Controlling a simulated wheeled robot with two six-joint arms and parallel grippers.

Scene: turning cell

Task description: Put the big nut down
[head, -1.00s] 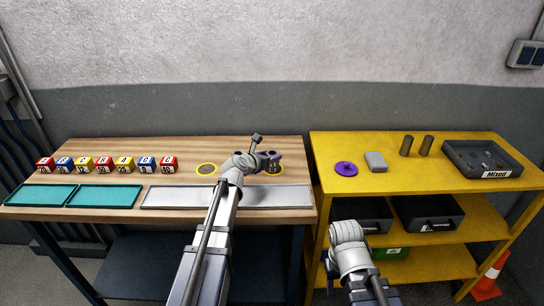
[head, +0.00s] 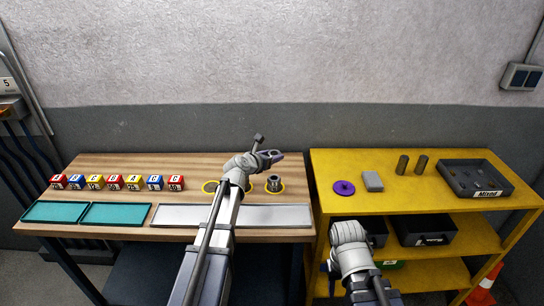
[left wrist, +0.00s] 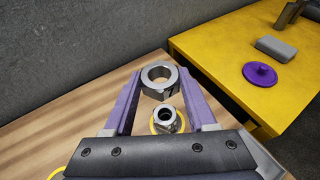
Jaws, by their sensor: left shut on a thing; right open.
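The big nut (left wrist: 160,80) is a grey metal ring held between the purple fingertips of my left gripper (left wrist: 160,78), clear of the bench top as far as I can tell. In the head view my left gripper (head: 273,155) is over the back right of the wooden bench (head: 140,165). Below and nearer stands a grey metal fitting (head: 274,184) inside the right yellow ring; it also shows in the left wrist view (left wrist: 166,119), apart from the nut. The left yellow ring (head: 209,186) is partly hidden by my arm. My right gripper's fingers do not show.
Several lettered blocks (head: 114,182) stand in a row at the bench's left. Teal trays (head: 115,213) and a long pale tray (head: 275,215) line its front edge. The yellow shelf (head: 430,196) at right holds a purple disc (head: 343,188), grey block, two cylinders and the Mixed tray (head: 475,179).

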